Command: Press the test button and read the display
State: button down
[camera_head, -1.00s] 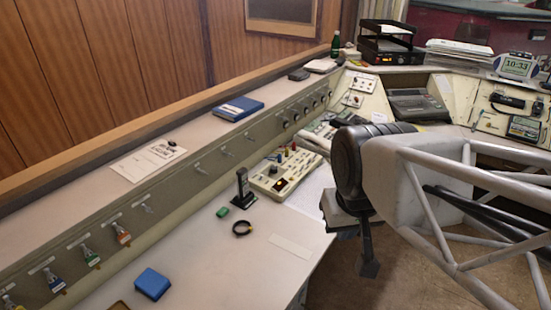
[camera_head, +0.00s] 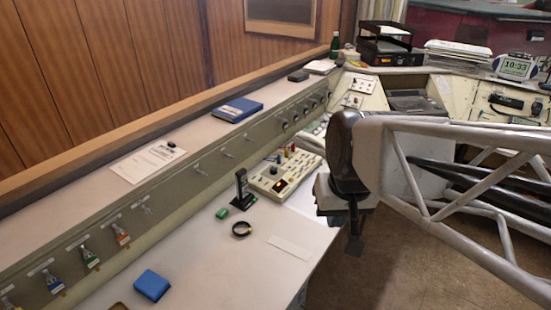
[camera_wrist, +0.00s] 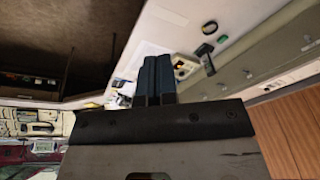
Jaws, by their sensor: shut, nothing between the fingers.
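A beige control box (camera_head: 300,167) with several buttons and coloured knobs sits on the desk, left of my arm in the head view. One dark square on it has a lit orange-white centre (camera_head: 281,186). I cannot tell which control is the test button, and no readout can be made out on the box. Part of the box also shows beside my fingers in the wrist view (camera_wrist: 186,66). My gripper (camera_head: 354,246) points down, apart from the box and to its right, past the desk edge. Its dark fingers (camera_wrist: 156,62) are together and empty.
A black upright handset-like object (camera_head: 242,188), a green block (camera_head: 222,213), a black ring (camera_head: 241,229) and a blue box (camera_head: 152,285) are on the desk. A digital clock (camera_head: 516,67) reads 10:33 at the far right. Open floor lies below my gripper.

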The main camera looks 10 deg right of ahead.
jog(key=w+a+m+y, duration=0.2)
jog(key=w+m+y, duration=0.1)
jog(key=w, duration=1.2)
jog(key=m+t+y, duration=0.3)
jog(key=m+y, duration=0.1)
jog(key=m, duration=0.8)
send_over(291, 180)
notch_tip(291, 180, down, 22)
jog(key=shift+f, duration=0.1)
jog(key=shift+f, duration=4.35)
